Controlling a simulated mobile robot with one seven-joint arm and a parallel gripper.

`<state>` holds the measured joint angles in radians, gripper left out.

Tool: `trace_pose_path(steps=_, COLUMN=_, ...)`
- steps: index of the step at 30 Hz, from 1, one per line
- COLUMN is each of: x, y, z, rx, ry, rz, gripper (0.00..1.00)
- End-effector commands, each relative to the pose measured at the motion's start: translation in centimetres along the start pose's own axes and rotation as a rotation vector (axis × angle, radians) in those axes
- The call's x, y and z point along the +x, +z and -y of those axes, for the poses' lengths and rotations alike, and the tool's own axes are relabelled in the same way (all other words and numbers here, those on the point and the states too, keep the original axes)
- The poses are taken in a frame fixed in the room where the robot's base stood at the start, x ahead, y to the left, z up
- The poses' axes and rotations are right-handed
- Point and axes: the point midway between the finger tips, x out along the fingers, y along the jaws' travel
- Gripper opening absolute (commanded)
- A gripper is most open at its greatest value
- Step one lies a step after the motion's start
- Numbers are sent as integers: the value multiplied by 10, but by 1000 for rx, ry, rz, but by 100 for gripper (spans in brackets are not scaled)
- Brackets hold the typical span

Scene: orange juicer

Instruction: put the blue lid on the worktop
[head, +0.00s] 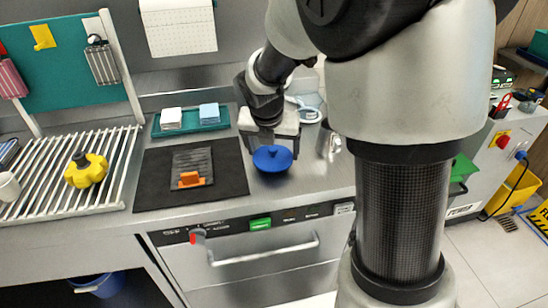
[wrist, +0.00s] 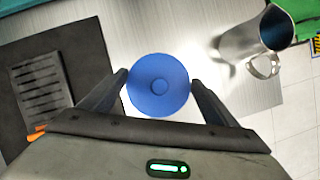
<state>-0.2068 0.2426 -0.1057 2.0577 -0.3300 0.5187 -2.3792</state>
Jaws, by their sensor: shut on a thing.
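The blue lid (head: 272,159) is a round disc with a small knob in its middle. It is at my gripper, over the metal worktop (head: 316,178) just right of the black mat. In the wrist view the lid (wrist: 158,86) sits between the two fingers of my gripper (wrist: 158,82), one at each side of its rim. My gripper (head: 270,138) is shut on the lid and points down. I cannot tell whether the lid touches the worktop or is held slightly above it.
A black mat (head: 225,158) with a grey grater-like plate and orange piece lies left. A metal jug (head: 328,142) stands close on the right. A teal tray (head: 190,125) is behind. A yellow knob-shaped part (head: 86,170) lies on the rack. The worktop's front edge is near.

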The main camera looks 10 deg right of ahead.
Motion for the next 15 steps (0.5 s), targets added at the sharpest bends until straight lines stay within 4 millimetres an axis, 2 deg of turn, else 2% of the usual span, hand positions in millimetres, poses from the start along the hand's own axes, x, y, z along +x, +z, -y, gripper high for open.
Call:
trace_pose_path(steps=1, x=11, y=-5, z=0, rx=-1, ry=-3, rz=-3, gripper=61)
trace_pose_path(steps=4, x=19, y=-8, z=0, rx=-2, ry=-1, rz=-1, gripper=61)
trace_pose_path(steps=15, x=22, y=-9, z=0, rx=-1, ry=-1, rz=0, gripper=61)
